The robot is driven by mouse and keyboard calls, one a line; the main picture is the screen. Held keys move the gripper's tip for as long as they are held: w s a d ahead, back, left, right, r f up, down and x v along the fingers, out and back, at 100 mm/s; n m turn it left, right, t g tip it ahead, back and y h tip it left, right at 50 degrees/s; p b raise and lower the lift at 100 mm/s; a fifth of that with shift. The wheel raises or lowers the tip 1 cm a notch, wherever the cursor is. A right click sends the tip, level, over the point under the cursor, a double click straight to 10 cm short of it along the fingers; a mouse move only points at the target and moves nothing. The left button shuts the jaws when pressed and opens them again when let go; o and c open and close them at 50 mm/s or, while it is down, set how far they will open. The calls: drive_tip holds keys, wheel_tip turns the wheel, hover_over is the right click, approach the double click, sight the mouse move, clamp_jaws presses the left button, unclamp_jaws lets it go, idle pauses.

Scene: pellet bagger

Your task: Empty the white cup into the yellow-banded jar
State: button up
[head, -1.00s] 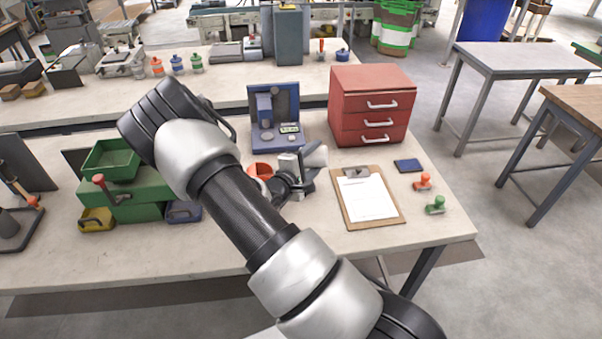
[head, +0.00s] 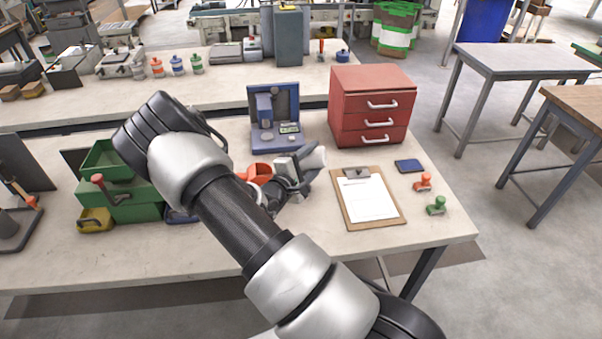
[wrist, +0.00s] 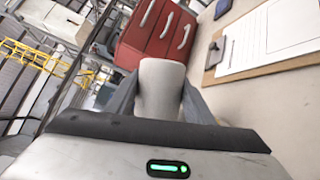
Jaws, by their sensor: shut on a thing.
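The white cup (head: 314,159) is between the fingers of my gripper (head: 303,166), held above the bench and tipped over toward the right in the head view. In the wrist view the cup (wrist: 162,90) sits between the two grey fingers of my gripper (wrist: 160,100), which are shut on it. The inside of the cup cannot be seen. No jar with a yellow band can be made out; my arm hides part of the bench.
An orange-red open container (head: 259,172) stands just left of my gripper, partly hidden. A blue device (head: 272,120) and a red drawer cabinet (head: 370,108) stand behind. A clipboard (head: 367,198) lies to the right.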

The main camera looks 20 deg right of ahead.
drive_tip(key=shift+w+a+r+n+h+b, duration=0.15)
drive_tip(key=shift+a+n+h+b, duration=0.1)
drive_tip(key=shift+n, duration=0.35)
drive_tip(key=shift+w+a+r+n+h+b, duration=0.15)
drive_tip(key=shift+a+n+h+b, duration=0.1)
drive_tip(key=shift+n, duration=0.35)
idle(1.5)
